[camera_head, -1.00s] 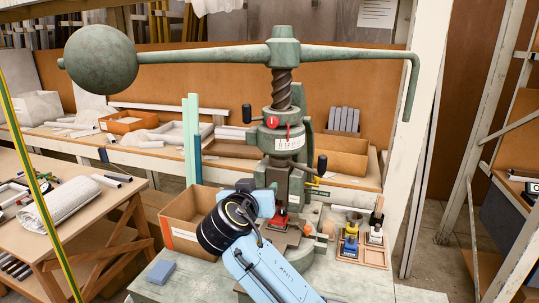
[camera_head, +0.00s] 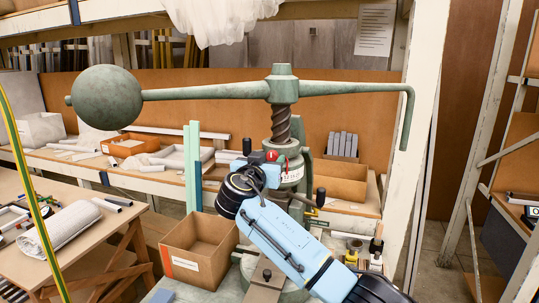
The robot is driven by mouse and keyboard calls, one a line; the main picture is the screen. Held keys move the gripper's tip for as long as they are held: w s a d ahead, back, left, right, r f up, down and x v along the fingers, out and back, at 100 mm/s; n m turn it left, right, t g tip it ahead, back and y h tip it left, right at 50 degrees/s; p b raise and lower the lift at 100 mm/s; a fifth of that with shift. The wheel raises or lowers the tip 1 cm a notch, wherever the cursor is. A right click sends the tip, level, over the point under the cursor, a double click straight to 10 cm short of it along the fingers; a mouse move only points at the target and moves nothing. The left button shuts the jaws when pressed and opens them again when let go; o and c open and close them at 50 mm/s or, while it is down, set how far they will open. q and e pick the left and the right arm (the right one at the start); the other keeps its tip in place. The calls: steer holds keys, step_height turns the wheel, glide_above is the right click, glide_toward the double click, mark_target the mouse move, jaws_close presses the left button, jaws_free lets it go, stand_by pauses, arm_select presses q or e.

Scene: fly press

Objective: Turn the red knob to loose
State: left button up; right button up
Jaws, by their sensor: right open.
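The red knob (camera_head: 272,155) is on the front of the green fly press (camera_head: 283,92), at the collar below its thick screw, above a white marked scale (camera_head: 291,175). My right arm comes up from the lower right. My right gripper (camera_head: 265,162) is open at the collar, right by the red knob, and hides part of the collar's left side. I cannot tell whether its fingers touch the knob. My left gripper is not in view.
The press's long bar runs across the top, with a ball weight (camera_head: 106,98) at left and a bent handle (camera_head: 407,118) at right. An open cardboard box (camera_head: 198,262) stands left of the press. A table with a rolled cloth (camera_head: 60,230) is at far left.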

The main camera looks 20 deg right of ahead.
steer(key=shift+x, duration=0.8)
steer(key=c, duration=1)
steer(key=shift+o, duration=0.2)
